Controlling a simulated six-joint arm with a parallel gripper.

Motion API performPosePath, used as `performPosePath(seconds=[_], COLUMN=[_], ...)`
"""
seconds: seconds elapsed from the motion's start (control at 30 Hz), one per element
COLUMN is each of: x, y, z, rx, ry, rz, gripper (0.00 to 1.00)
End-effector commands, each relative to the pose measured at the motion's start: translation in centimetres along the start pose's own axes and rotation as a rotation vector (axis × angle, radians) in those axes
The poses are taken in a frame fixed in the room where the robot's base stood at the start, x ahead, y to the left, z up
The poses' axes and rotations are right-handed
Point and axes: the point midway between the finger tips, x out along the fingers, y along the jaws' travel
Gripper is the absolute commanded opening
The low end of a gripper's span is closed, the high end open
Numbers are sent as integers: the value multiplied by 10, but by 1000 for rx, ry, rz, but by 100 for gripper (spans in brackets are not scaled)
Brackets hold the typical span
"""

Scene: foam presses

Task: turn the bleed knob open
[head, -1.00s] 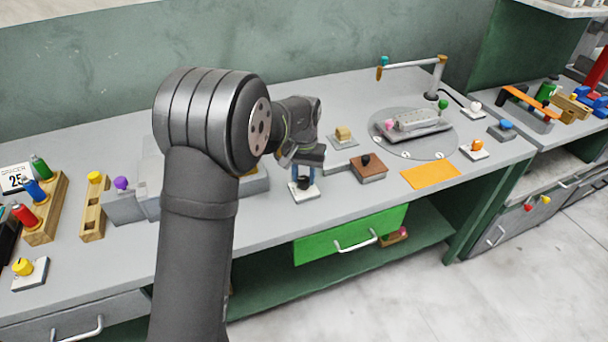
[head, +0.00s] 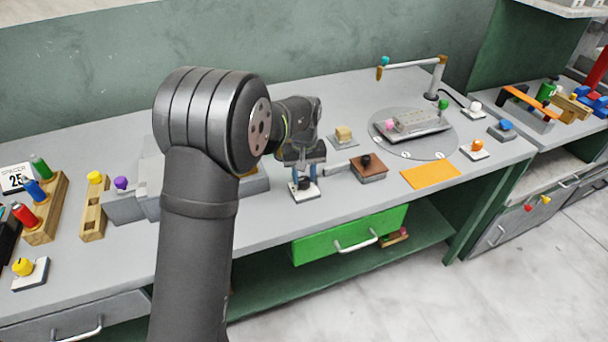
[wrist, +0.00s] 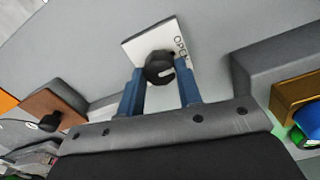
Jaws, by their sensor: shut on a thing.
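The bleed knob is a black round knob (wrist: 158,66) on a white plate (wrist: 136,46) with the word OPEN printed along its right side in the wrist view. A short pale mark on the knob points to the right, below the lettering. In the head view the knob (head: 305,184) and its plate (head: 308,194) are near the middle of the bench. My gripper (wrist: 160,82) has its blue fingers on either side of the knob and is shut on it. In the head view my gripper (head: 305,178) comes down from above; the fingers partly hide the knob.
A brown block with a black knob (head: 369,171) stands just right of my gripper, with a grey bar (head: 340,170) beside it. A grey housing (head: 128,207) is to the left. The open green drawer (head: 315,249) juts out below the bench edge.

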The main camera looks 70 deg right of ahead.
Motion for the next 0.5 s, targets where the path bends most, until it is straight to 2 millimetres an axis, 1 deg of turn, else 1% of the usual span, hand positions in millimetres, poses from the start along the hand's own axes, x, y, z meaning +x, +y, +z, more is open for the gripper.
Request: performPosePath(seconds=[0.23,0.27,0.3,0.37,0.5], x=[0,0,0,0,0], y=[0,0,0,0,0], z=[1,1,1,0,0], rx=[-1,-1,-1,0,0], ry=[-2,-2,-2,-2,-1], rz=[0,0,0,0,0], gripper=[9,34,42,54,54])
